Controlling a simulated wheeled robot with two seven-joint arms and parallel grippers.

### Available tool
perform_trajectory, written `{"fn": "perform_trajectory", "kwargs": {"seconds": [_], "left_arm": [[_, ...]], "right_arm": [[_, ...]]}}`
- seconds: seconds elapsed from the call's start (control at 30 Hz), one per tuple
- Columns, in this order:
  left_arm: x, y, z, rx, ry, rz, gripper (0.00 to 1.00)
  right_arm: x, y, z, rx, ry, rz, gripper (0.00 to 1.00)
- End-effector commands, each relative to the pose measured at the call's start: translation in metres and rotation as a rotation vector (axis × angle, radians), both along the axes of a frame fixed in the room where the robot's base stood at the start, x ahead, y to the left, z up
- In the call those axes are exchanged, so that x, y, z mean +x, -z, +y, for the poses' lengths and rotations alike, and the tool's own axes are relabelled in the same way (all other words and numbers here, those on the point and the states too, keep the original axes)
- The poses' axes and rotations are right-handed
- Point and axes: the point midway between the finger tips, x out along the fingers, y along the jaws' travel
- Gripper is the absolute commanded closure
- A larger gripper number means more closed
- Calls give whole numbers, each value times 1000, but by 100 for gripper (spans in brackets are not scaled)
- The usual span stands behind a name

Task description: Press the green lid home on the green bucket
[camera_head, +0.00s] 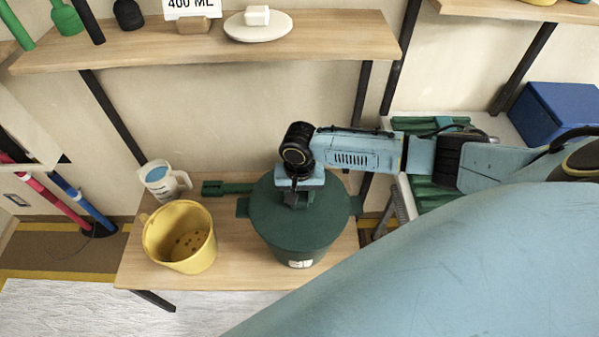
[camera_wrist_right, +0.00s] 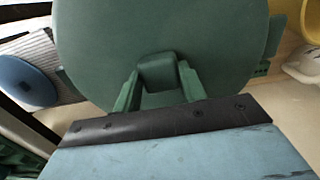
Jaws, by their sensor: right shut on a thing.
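The green lid (camera_head: 267,212) lies over the top of the green bucket (camera_head: 285,250), which stands on the wooden bench. From above, I cannot tell whether the rim is fully seated all round. My right gripper (camera_head: 298,201) points down at the middle of the lid and is shut on its raised handle block. In the right wrist view the two green fingers (camera_wrist_right: 158,85) stand on either side of that block, and the lid's flat top (camera_wrist_right: 160,28) fills most of the picture. My left gripper is not in view.
A yellow bucket (camera_head: 180,238) and a white jug (camera_head: 163,180) stand left of the green bucket on the bench (camera_head: 140,272). A dark green tool (camera_head: 226,188) lies behind. A wooden shelf (camera_head: 190,52) is above, and a blue box (camera_head: 555,112) is at the right.

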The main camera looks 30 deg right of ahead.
Motion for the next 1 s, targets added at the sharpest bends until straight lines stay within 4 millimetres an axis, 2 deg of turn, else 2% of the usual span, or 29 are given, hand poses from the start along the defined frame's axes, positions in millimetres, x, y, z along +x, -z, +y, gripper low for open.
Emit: {"fn": "perform_trajectory", "kwargs": {"seconds": [0.3,0.33,0.5,0.53,1.0], "left_arm": [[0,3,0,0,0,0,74],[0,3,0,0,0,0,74],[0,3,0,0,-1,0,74],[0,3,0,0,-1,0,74],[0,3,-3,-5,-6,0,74]], "right_arm": [[0,8,0,-1,1,-1,84],[0,8,0,-1,1,-1,57],[0,8,0,-1,1,-1,35],[0,7,0,-1,1,-1,33],[0,7,0,-1,0,1,33]]}}
